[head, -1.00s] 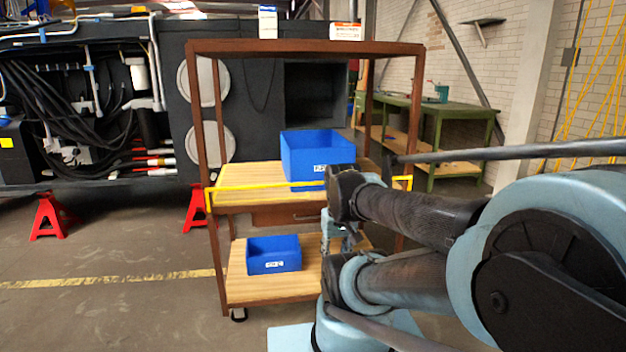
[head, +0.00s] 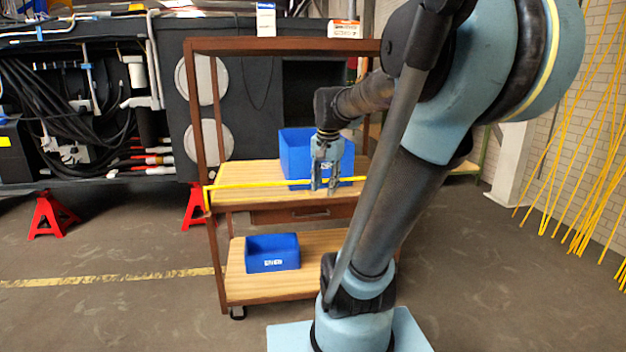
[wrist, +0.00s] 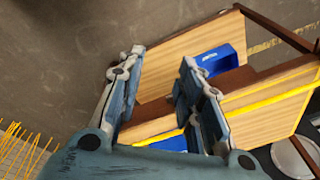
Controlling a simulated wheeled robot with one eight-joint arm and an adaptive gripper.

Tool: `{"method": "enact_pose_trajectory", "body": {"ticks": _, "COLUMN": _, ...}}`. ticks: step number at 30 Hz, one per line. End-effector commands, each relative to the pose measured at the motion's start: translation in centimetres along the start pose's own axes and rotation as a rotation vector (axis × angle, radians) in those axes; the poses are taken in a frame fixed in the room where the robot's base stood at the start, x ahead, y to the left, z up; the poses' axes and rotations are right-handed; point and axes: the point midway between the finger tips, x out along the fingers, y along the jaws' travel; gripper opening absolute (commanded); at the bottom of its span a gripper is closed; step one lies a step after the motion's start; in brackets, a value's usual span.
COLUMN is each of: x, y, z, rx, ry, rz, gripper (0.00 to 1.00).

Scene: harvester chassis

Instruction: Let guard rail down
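The guard rail (head: 255,184) is a thin yellow bar across the front of the brown cart, level with its upper shelf. In the wrist view the rail (wrist: 270,100) runs from the right edge, behind one finger, toward the bottom middle. My gripper (head: 323,190) points down at the rail, right of its middle in the head view. In the wrist view my gripper (wrist: 162,60) has its two fingers apart with nothing held. I cannot tell whether the fingers are around the rail or just in front of it. My arm hides the rail's right end.
The cart's upper wooden shelf (head: 235,172) holds a large blue bin (head: 297,150). The lower shelf (head: 315,245) holds a smaller blue bin (head: 272,253). Brown posts (head: 195,120) frame the cart. Red stands (head: 50,215) are to the left. The floor at front left is clear.

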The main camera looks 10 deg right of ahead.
Motion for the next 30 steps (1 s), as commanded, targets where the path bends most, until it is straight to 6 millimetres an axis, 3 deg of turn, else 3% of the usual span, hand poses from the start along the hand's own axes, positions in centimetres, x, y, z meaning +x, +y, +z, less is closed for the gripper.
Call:
{"method": "enact_pose_trajectory", "body": {"ticks": 9, "x": -3.1, "y": -6.9, "z": -9.4, "rx": 0.386, "ry": 0.000, "rz": 0.000, "gripper": 0.33}}
{"method": "enact_pose_trajectory", "body": {"ticks": 18, "x": -3.8, "y": -12.6, "z": -17.4, "rx": 0.728, "ry": -0.001, "rz": 0.000, "gripper": 0.33}}
{"method": "enact_pose_trajectory", "body": {"ticks": 24, "x": -3.7, "y": -14.7, "z": -20.3, "rx": 0.858, "ry": -0.001, "rz": 0.000, "gripper": 0.33}}
{"method": "enact_pose_trajectory", "body": {"ticks": 30, "x": -3.1, "y": -15.2, "z": -21.0, "rx": 0.895, "ry": -0.001, "rz": 0.000, "gripper": 0.33}}
